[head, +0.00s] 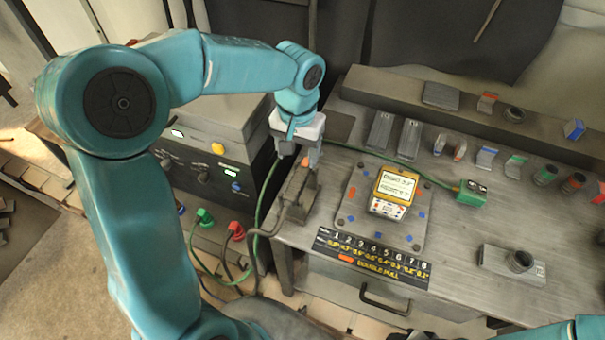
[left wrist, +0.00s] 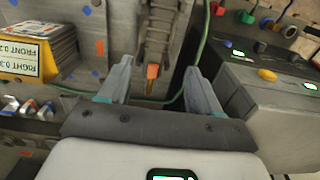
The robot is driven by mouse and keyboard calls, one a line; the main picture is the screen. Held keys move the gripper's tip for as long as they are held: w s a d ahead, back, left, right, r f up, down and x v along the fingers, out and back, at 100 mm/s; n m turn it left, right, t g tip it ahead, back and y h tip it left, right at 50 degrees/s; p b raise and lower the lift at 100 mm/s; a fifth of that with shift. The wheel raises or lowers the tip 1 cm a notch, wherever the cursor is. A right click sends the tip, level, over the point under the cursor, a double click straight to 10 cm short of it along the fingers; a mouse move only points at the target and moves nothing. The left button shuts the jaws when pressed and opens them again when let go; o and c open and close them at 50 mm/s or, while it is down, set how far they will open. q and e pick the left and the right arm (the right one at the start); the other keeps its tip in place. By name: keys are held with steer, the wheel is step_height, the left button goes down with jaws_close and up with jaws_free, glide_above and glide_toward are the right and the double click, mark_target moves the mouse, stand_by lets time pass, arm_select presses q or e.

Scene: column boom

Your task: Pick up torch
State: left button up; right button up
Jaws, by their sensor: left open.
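The torch (head: 297,187) appears to be the dark grey tool at the bench's left edge, with a dark cable curving down from it and an orange piece at its upper end. My left gripper (head: 301,160) hangs just above that end, jaws open and partly covering it. In the left wrist view the orange piece (left wrist: 152,72) shows between the two spread fingers of the left gripper (left wrist: 157,78), with a gap on both sides. A ribbed dark part (left wrist: 160,28) lies beyond it. My right gripper is out of view.
A grey plate (head: 358,222) with a yellow-labelled stack of cards (head: 397,187) lies right of the torch. A power unit (head: 215,165) with knobs and cables stands left. A green cable (head: 407,166) crosses the bench behind. Several small blocks line the back.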

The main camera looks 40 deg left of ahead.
mark_target(300, 175)
arm_select(q)
steer(key=f, duration=0.3)
steer(key=shift+w+a+f, duration=0.15)
steer(key=shift+w+f, duration=0.15)
steer(key=shift+f, duration=0.35)
steer(key=shift+s+f, duration=0.15)
steer(key=shift+s, duration=0.05)
steer(key=shift+s+d+f+p, duration=0.15)
steer(key=shift+d+f+p, duration=0.1)
steer(key=shift+f+p, duration=0.25)
steer(key=shift+s+d+f+p, duration=0.1)
steer(key=shift+d+f+p, duration=0.15)
steer(key=shift+f, duration=0.35)
steer(key=f, duration=0.3)
steer(key=shift+w+a, duration=0.1)
steer(key=shift+w, duration=0.25)
steer(key=shift+s+r, duration=0.15)
steer(key=shift+s, duration=0.1)
steer(key=shift+w, duration=0.15)
steer(key=c, duration=1)
